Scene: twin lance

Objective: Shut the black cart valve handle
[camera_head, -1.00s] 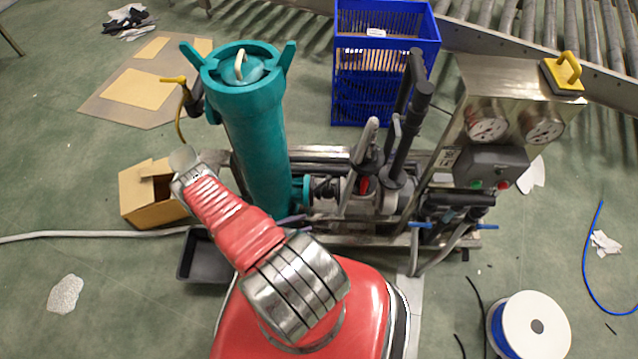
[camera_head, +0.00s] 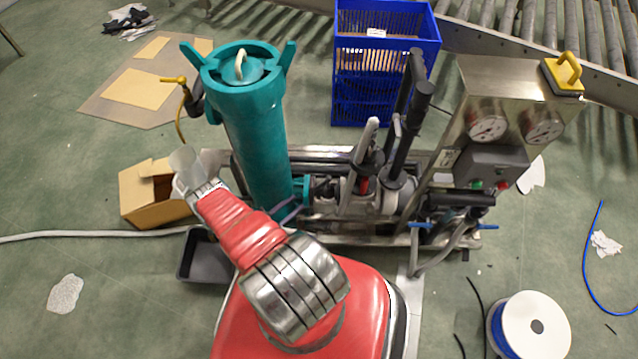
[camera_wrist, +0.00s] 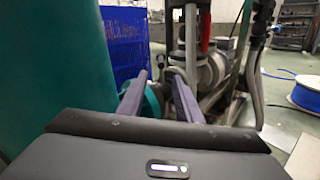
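The cart (camera_head: 330,238) carries a teal cylinder (camera_head: 255,140), pipework and gauges. Two long black bars (camera_head: 409,130) rise from the cart's middle; I cannot tell whether one is the valve handle. My gripper (camera_head: 291,208) is beside the cylinder's lower right side, close to a teal flange and partly hidden by my arm. In the wrist view, my gripper (camera_wrist: 157,76) has its two fingers apart, with nothing clearly held between them. Beyond the fingers are a teal flange (camera_wrist: 152,103), a metal pipe fitting (camera_wrist: 212,70) and a red part (camera_wrist: 205,28).
A blue crate (camera_head: 388,60) stands behind the cart, near a roller conveyor (camera_head: 560,35). A cardboard box (camera_head: 150,195) and a dark tray (camera_head: 203,260) lie to the left. A cable spool (camera_head: 535,328) stands front right. Gauges (camera_head: 487,129) sit on the right panel.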

